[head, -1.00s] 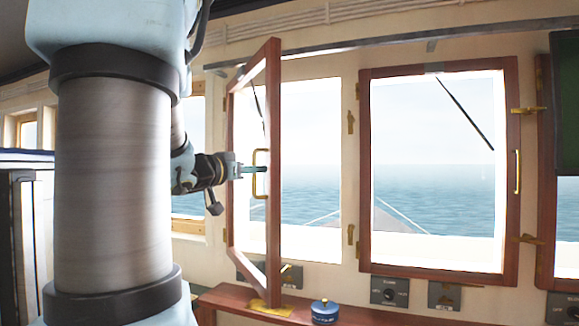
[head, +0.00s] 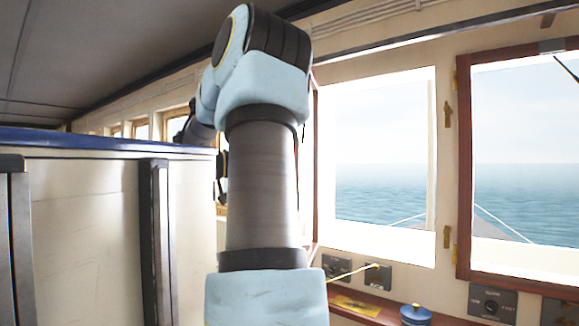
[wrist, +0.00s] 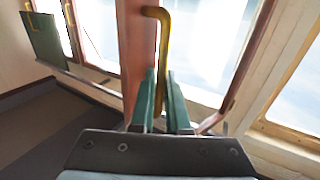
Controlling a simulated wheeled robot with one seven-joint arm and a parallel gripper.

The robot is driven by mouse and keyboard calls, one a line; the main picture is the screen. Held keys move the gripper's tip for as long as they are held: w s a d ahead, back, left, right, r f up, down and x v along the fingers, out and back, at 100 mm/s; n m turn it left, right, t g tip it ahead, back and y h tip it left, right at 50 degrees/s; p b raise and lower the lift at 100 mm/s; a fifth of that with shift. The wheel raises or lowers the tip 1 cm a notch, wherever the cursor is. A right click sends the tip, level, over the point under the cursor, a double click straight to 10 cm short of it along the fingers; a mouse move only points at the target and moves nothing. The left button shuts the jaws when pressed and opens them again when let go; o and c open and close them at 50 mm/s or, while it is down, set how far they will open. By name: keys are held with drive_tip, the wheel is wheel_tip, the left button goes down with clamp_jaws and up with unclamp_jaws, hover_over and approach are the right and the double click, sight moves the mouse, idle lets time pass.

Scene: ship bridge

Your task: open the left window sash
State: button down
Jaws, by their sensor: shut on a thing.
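The left window sash has a red-brown wooden frame. In the head view only a thin strip of the sash (head: 315,150) shows, left of a bright window opening, and my arm hides the rest. In the wrist view the sash's wooden stile (wrist: 134,45) stands upright with its brass handle (wrist: 158,14) on it. My gripper (wrist: 161,78) is shut on the handle, one green finger on each side. The handle and gripper are hidden in the head view.
A second framed window (head: 464,170) is to the right. Below is a red-brown ledge (head: 385,303) with a blue round pot (head: 415,314) and small switch panels (head: 492,301). A pale cabinet with a blue top (head: 90,140) stands close on the left.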

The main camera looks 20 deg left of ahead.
drive_tip(key=shift+w+a+f, duration=0.1)
drive_tip(key=shift+a+f, duration=0.15)
drive_tip(key=shift+f, duration=0.15)
drive_tip(key=c, duration=1.1)
unclamp_jaws()
drive_tip(key=shift+w, duration=0.1)
drive_tip(key=shift+o, duration=0.9)
drive_tip(key=shift+r, duration=0.1)
